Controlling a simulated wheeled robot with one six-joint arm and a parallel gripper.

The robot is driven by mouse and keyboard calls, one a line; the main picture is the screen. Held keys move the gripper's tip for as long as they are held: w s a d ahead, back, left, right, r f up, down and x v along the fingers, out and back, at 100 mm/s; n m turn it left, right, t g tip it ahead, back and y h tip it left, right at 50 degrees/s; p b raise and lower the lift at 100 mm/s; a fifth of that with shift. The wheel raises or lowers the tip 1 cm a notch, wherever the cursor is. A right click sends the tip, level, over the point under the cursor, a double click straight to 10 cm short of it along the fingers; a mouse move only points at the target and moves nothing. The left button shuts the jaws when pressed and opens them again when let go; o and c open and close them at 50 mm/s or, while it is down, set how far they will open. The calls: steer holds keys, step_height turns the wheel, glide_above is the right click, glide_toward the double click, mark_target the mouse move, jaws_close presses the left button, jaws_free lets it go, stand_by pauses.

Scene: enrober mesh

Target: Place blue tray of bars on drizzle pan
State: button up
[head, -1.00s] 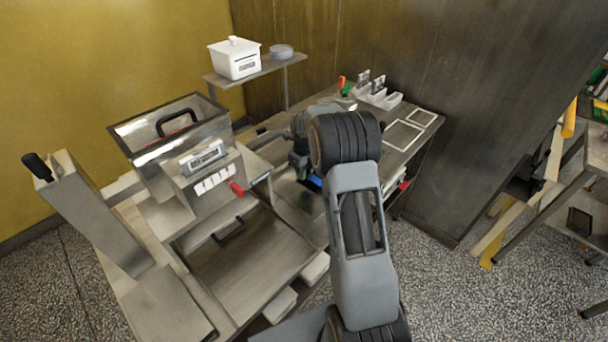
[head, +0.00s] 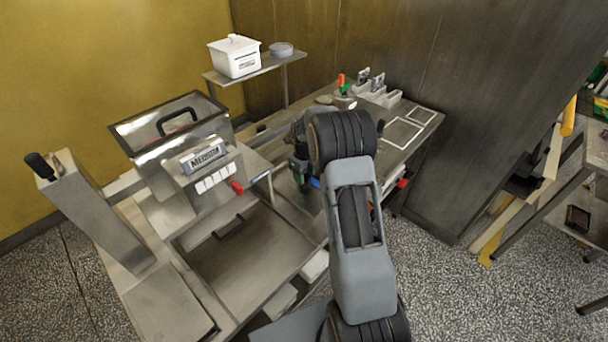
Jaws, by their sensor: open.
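My arm covers much of the middle of the head view. My gripper (head: 302,170) is at its far end, mostly hidden behind the wrist, low over the steel worktop and open. A small blue patch (head: 315,183) shows beside it; this may be part of the blue tray, and no bars can be made out. A wide, shallow steel pan (head: 260,262) with a dark handle lies in front of the machine, left of my arm. It looks like the drizzle pan, though I cannot be sure. My gripper is beyond it, to the upper right.
A steel machine with a glass-sided hopper (head: 170,125) and a red knob stands left of my gripper. A wall shelf (head: 262,68) holds a white lidded box (head: 235,58). White outlined squares (head: 401,133) mark the worktop at right, near small white holders (head: 378,93).

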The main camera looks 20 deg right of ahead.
steer(key=s+a+r+n+t+b, duration=0.1)
steer(key=s+a+r+n, duration=0.15)
steer(key=r, duration=0.55)
steer(key=s+a+r+n+b, duration=0.15)
steer(key=r+n, duration=0.25)
steer(key=r, duration=0.5)
steer(key=s+a+n+t, duration=0.1)
steer(key=s+a+n, duration=0.2)
steer(key=s+n, duration=0.7)
steer(key=s+a+n+t, duration=0.2)
steer(key=s+a+n, duration=0.2)
steer(key=s+n, duration=0.7)
steer(key=shift+s+a+n+p, duration=0.3)
steer(key=shift+n+p, duration=0.05)
steer(key=shift+n, duration=1.7)
steer(key=shift+r, duration=0.1)
